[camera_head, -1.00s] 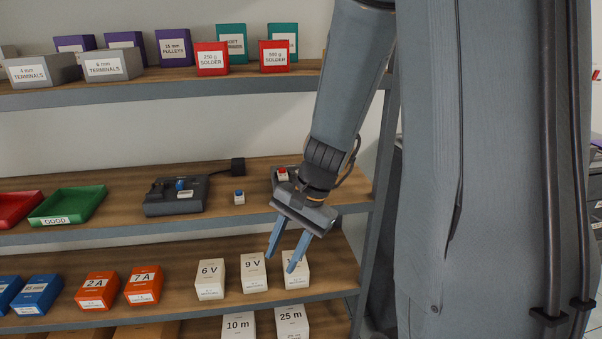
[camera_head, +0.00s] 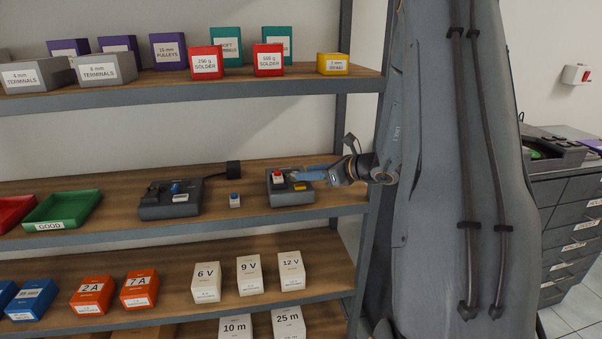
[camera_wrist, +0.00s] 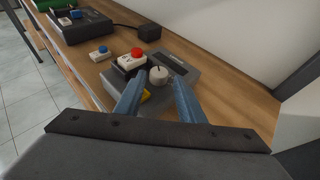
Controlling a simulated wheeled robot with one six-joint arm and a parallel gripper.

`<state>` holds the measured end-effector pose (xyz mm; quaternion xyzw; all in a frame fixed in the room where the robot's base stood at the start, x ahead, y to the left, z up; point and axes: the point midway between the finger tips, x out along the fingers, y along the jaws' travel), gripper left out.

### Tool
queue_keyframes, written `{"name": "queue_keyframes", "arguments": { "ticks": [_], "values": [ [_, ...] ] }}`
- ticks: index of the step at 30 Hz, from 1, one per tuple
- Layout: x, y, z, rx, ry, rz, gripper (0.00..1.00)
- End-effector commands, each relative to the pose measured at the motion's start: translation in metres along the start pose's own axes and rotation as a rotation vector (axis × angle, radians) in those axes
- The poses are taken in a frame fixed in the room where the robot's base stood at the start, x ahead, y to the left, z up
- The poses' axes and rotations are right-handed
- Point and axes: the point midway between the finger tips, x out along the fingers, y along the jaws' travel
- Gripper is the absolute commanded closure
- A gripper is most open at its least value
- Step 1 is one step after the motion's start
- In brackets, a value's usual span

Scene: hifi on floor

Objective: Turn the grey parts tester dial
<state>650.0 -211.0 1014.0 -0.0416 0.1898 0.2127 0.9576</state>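The grey parts tester (camera_head: 284,197) sits on the middle shelf near its right end. In the wrist view the tester (camera_wrist: 182,66) shows a pale round dial (camera_wrist: 158,76) with a dark pointer mark, a red button (camera_wrist: 137,54), a dark display panel and a yellow part. My gripper (camera_head: 304,174) reaches in from the right above the tester. In the wrist view my gripper (camera_wrist: 160,79) is open, with its two blue fingers apart and the dial showing between their tips. Small gaps show on both sides of the dial. The depth of the tips against the dial is hard to tell.
A small white block with a blue button (camera_head: 235,200) stands left of the tester. Farther left are a dark device (camera_head: 168,203) and a green tray (camera_head: 62,210). A black adapter (camera_wrist: 149,32) lies behind. Boxes fill the shelves above and below; a shelf post stands at right.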

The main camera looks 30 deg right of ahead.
Motion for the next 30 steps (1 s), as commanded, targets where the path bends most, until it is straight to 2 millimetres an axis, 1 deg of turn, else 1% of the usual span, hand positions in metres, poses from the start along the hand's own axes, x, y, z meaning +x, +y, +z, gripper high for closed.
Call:
{"name": "queue_keyframes", "arguments": {
  "ticks": [1,3,6,9,13,19,23,24,25,30],
  "values": [
    [0.008,0.002,0.000,0.001,0.002,0.004,0.65],
    [0.018,0.002,0.001,0.000,0.001,0.003,0.65],
    [0.029,0.002,0.001,-0.002,0.001,0.004,0.65],
    [0.037,0.001,0.000,-0.001,0.001,0.003,0.65],
    [0.041,0.002,0.000,-0.002,0.002,0.002,0.65],
    [0.041,0.001,0.000,-0.002,0.002,0.002,0.65],
    [0.040,0.001,0.000,-0.002,0.002,0.002,0.86],
    [0.040,0.001,0.000,-0.002,0.002,0.002,0.93],
    [0.040,0.001,0.000,-0.002,0.002,0.002,0.95],
    [0.041,0.002,-0.001,0.000,0.002,-0.004,0.95]
  ]
}}
